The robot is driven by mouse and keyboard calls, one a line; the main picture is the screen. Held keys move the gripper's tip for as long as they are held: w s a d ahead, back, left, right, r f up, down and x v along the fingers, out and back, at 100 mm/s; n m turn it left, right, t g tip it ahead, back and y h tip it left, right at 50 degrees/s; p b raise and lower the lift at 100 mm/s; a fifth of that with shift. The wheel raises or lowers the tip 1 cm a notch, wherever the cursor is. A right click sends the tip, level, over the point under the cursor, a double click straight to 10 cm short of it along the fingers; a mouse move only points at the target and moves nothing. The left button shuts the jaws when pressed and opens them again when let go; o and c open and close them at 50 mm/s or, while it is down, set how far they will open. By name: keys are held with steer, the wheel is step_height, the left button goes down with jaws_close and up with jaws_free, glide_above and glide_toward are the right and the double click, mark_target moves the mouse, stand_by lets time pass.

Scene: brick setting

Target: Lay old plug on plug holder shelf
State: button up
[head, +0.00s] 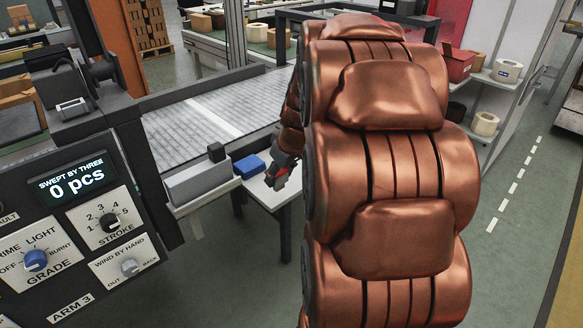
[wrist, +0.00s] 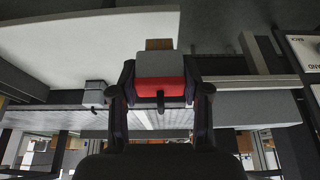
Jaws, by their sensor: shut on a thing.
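My gripper (head: 277,178) is at the end of the copper-coloured arm, near the small white shelf (head: 290,188). In the wrist view my gripper (wrist: 160,92) is shut on a block, apparently the old plug (wrist: 159,66), with a grey body, a red band and a brown end. The plug is held between both fingers. A pale flat surface, probably the white shelf (wrist: 70,50), lies beyond it to the left in that view. I cannot tell whether the plug touches it. In the head view the plug is small and partly hidden by the gripper.
A blue block (head: 250,166) lies beside the gripper. A grey box (head: 199,181) stands left of it, along the conveyor (head: 215,115). A control panel (head: 85,220) fills the lower left. My arm hides much of the middle.

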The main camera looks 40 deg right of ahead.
steer(key=w+d, duration=0.2)
steer(key=d, duration=0.2)
steer(key=w+d+f+p, duration=0.1)
steer(key=w+d, duration=0.1)
steer(key=d, duration=0.3)
steer(key=w+d+p, duration=0.1)
steer(key=w+d, duration=0.2)
steer(key=d, duration=0.2)
steer(key=shift+w+d+f, duration=0.1)
steer(key=shift+d+f, duration=0.1)
steer(key=shift+f, duration=0.1)
step_height(320, 180, down, 3)
steer(key=shift+a+f+p, duration=0.1)
steer(key=shift+a+p, duration=0.05)
steer(key=shift+p, duration=0.35)
steer(key=shift+f, duration=0.2)
steer(key=shift+f, duration=0.1)
steer(key=o, duration=1.3)
